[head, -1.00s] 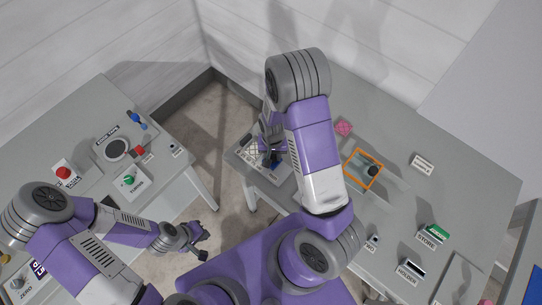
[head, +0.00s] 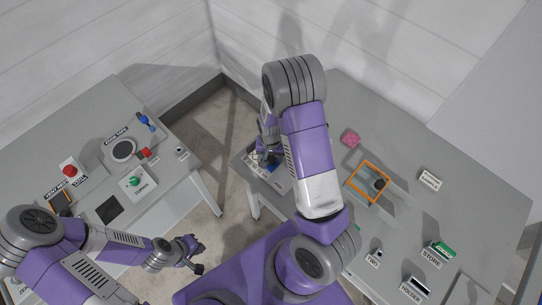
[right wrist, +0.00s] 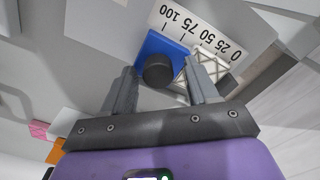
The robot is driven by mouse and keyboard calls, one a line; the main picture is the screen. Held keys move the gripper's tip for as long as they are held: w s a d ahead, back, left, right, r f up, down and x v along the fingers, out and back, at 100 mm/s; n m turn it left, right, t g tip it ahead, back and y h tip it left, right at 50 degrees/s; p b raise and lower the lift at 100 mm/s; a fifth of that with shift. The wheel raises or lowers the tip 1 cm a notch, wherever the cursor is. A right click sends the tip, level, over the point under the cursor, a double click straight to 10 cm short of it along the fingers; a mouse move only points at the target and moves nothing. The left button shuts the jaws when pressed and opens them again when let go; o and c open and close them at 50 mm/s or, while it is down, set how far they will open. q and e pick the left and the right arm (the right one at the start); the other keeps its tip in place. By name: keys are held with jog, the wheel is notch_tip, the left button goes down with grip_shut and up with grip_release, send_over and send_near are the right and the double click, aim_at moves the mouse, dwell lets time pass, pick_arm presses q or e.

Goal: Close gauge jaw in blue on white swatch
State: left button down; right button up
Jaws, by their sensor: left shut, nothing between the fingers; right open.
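The gauge shows in the right wrist view with its white scale plate (right wrist: 195,32), marked 0 to 100. Its blue jaw (right wrist: 160,45) carries a round black knob (right wrist: 158,71). A white lattice-patterned swatch (right wrist: 209,66) lies right beside the blue jaw, partly behind a finger; I cannot tell whether they touch. My right gripper (right wrist: 161,78) is open, its fingers on either side of the knob in the picture. In the head view, the right gripper (head: 267,153) is over the gauge at the table's left corner, which it partly hides. My left gripper (head: 193,254) is shut and empty, away from the gauge.
The right table holds a pink patterned piece (head: 351,138), an orange frame (head: 360,192) with a dark knob, and labelled blocks, including a green one (head: 443,249). The left table has a red button (head: 70,171) and a green knob (head: 134,181). Open floor separates the tables.

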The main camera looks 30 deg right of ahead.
aim_at(271, 157)
jog(key=shift+r+p, duration=0.55)
jog(key=shift+r, duration=3.25)
